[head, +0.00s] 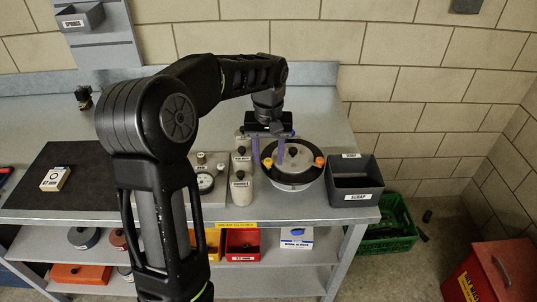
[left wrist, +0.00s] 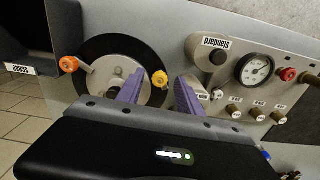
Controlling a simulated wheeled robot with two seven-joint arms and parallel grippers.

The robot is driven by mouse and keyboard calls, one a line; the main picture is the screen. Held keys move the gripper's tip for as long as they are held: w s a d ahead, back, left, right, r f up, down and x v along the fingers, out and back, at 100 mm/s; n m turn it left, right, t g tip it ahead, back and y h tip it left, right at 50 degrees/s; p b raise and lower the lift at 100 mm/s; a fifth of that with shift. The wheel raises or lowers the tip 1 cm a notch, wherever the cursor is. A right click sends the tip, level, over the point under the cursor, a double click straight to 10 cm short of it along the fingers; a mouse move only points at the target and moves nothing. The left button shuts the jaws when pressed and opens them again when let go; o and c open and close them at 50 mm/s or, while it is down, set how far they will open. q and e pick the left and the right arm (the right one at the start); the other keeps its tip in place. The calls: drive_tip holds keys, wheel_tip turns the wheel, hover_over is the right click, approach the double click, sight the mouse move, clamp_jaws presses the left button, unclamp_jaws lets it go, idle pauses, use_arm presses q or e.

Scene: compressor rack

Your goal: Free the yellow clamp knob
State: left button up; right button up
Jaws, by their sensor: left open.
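The yellow clamp knob (head: 268,163) sits on the left rim of a round pot with a dark ring (head: 298,180). It also shows in the left wrist view (left wrist: 160,78). My left gripper (head: 269,156) is open, its purple fingers pointing down over that rim. In the left wrist view the knob appears in the gap between the two fingertips (left wrist: 158,90), with nothing gripped. Whether the fingers touch it I cannot tell. An orange knob (head: 319,161) is on the opposite side of the rim. My right gripper is not in view.
A grey scrap bin (head: 355,195) stands right of the pot. Left of it are pale bottles (head: 241,189) and a gauge panel (left wrist: 283,92). A dark mat with a small box (head: 55,178) lies at the bench's left. My left arm spans the bench's middle.

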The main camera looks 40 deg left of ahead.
sight(269, 161)
use_arm(q)
drive_tip(key=shift+r, duration=0.15)
wheel_tip(269, 161, up, 8)
drive_tip(key=shift+f+b, duration=0.25)
drive_tip(key=shift+b, duration=0.05)
idle(0.5)
